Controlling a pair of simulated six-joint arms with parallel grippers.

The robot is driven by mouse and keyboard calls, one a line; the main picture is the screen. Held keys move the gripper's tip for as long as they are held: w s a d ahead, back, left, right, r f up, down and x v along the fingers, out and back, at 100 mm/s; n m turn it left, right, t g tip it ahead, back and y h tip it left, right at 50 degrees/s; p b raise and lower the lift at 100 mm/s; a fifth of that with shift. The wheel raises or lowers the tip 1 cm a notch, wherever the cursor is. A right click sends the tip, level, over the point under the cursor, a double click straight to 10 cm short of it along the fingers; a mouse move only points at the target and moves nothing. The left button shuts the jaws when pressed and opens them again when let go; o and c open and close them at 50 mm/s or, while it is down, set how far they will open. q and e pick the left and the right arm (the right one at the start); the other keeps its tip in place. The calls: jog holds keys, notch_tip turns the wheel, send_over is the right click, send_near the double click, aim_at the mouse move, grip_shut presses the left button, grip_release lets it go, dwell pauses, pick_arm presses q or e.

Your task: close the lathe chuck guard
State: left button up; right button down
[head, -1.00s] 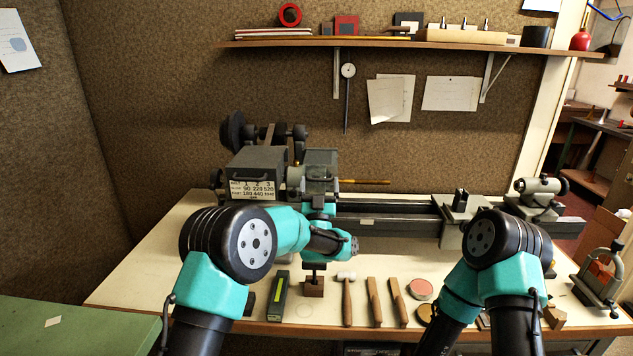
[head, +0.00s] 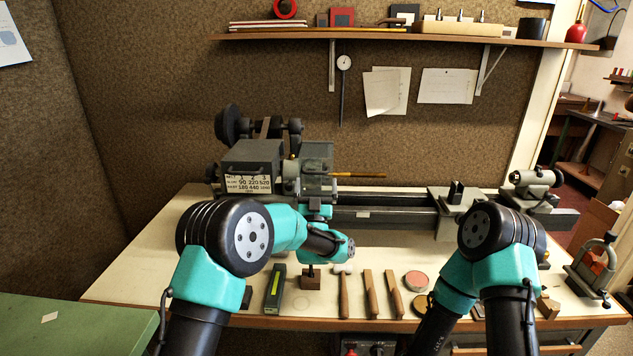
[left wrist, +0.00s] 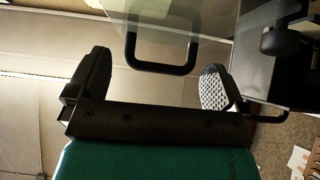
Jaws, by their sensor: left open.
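The lathe chuck guard (head: 317,166) is a clear panel at the right side of the grey headstock (head: 250,165) in the head view. In the left wrist view, the see-through panel carries a black U-shaped handle (left wrist: 162,68). My left gripper (head: 316,203) is just in front of and below the guard. In the left wrist view, my left gripper (left wrist: 157,62) is open, with one finger on each side of the handle and gaps on both sides. Whether the handle lies fully at fingertip depth is unclear. My right gripper is not in view; only its arm shows.
The lathe bed (head: 375,215) runs right to the tailstock (head: 535,190). Wooden-handled tools (head: 370,293), a green-black box (head: 276,289) and a round tin (head: 416,281) lie along the bench front. A thin brass-coloured rod (head: 358,175) extends right from the chuck area.

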pick_arm(q)
jog(key=v, duration=0.5)
jog(key=shift+s+f, duration=0.2)
jog(key=shift+f, duration=0.05)
